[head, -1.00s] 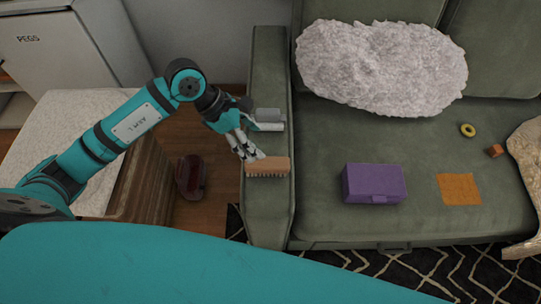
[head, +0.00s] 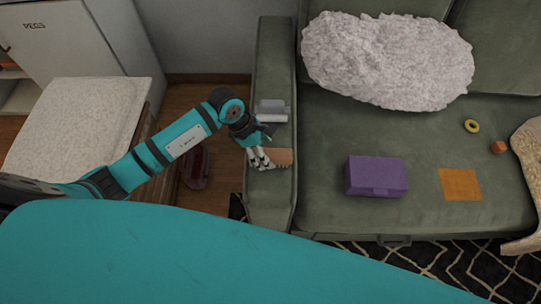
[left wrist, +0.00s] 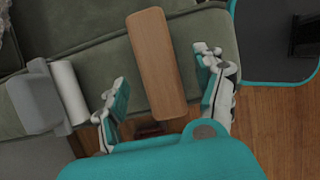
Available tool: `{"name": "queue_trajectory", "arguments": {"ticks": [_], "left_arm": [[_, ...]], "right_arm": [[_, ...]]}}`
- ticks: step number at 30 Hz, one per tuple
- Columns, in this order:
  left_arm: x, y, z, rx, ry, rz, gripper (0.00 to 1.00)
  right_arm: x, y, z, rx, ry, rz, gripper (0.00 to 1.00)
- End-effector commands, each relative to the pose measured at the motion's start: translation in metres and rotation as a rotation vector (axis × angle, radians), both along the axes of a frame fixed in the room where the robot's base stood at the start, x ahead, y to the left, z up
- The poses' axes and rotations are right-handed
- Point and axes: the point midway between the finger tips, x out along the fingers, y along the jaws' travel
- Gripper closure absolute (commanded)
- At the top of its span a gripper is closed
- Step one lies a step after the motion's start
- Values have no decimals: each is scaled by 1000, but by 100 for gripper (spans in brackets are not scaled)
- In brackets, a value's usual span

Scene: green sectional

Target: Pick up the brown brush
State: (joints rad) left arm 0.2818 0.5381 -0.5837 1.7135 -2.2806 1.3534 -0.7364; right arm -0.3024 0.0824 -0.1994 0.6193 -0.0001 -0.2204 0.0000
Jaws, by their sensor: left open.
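The brown brush (head: 281,156) lies on the left armrest of the green sofa, partly hidden in the head view by my left gripper (head: 262,166). In the left wrist view the brush (left wrist: 156,62) shows as a long wooden block lying between the two spread fingers of my left gripper (left wrist: 160,90). The fingers are open, one on each side of the brush, with gaps between them and the wood. Whether the fingertips are level with the brush is hard to tell. My right gripper is in neither view.
A grey object with a white roller (head: 272,112) lies on the armrest (head: 270,70) just behind the brush. On the seat are a purple box (head: 376,176), an orange square (head: 460,184), a yellow ring (head: 472,126) and a small orange-brown block (head: 498,147). A fluffy pillow (head: 388,62) leans behind.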

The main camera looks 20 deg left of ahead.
Motion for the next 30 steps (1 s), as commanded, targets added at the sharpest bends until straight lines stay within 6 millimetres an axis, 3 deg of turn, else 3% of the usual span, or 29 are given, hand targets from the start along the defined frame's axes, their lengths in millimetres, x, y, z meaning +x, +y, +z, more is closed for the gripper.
{"name": "queue_trajectory", "arguments": {"ticks": [9,17,30], "left_arm": [[5,-15,-39,-1,3,1,30],[5,-16,-42,0,1,1,30],[5,-15,-41,0,1,1,86]], "right_arm": [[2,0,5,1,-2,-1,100],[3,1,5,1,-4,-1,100],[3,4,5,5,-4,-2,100]]}}
